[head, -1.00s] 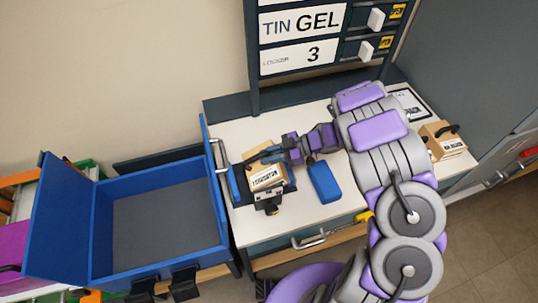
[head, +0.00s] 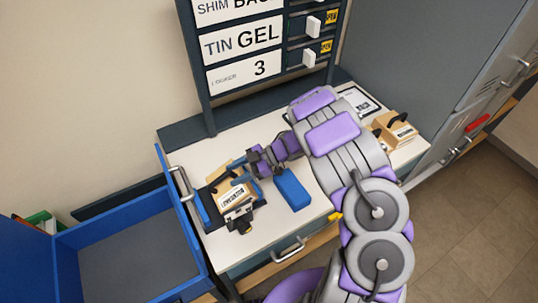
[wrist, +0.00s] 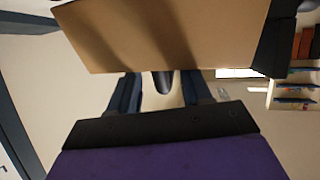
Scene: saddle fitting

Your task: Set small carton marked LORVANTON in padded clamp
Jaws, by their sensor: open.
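A small tan carton (head: 236,194) with a white printed label sits between the jaws of the dark padded clamp (head: 240,223) on the bench; its lettering is too small to read surely. A blue pad (head: 202,211) shows at the carton's left. My gripper (head: 232,177) is at the carton's far side, with its dark fingers close to the carton's top. In the wrist view, a plain tan carton face (wrist: 170,35) fills the top, ahead of the spread fingers (wrist: 161,92). Whether the fingers touch the carton, and its seat in the clamp, cannot be told.
A blue block (head: 292,190) lies on the white bench right of the clamp. Another tan carton (head: 394,129) with a black handle stands at the bench's right end. An open blue bin (head: 160,290) is at left. A labelled drawer cabinet (head: 245,50) rises behind.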

